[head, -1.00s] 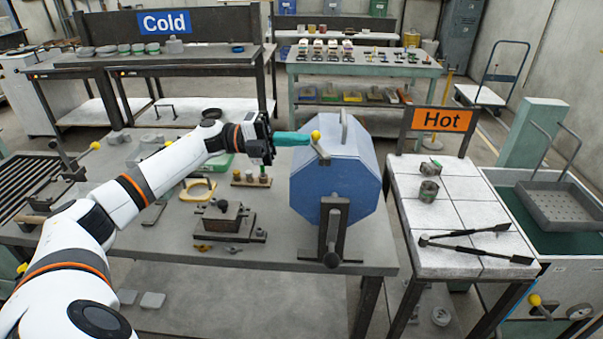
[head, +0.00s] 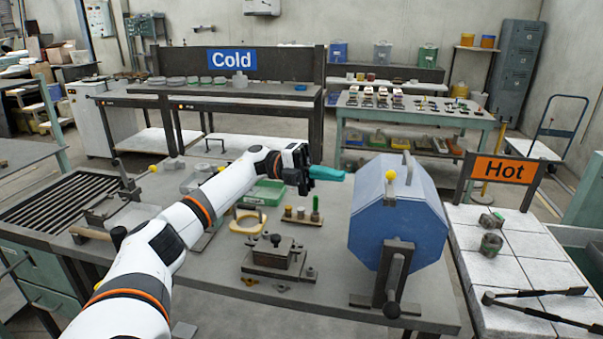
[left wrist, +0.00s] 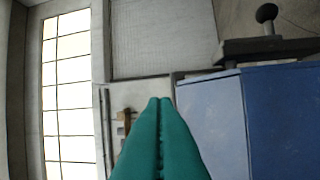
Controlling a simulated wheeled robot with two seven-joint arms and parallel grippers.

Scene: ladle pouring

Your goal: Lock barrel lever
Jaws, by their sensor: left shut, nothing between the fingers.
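The blue eight-sided barrel (head: 415,222) stands on the right part of the grey workbench. Its lever, with a yellow knob (head: 390,175), sticks up at the barrel's upper left front. My left gripper (head: 343,175) has teal fingers, shut and empty. In the head view the fingertips lie left of the yellow knob, with a gap between them. In the left wrist view the shut fingers (left wrist: 160,102) point upward, and the blue barrel (left wrist: 280,120) fills the right side. The yellow knob does not show there. My right gripper is out of view.
A dark stand with a crank (head: 392,285) is at the barrel's front. The white-topped Hot table (head: 520,270) stands to the right.

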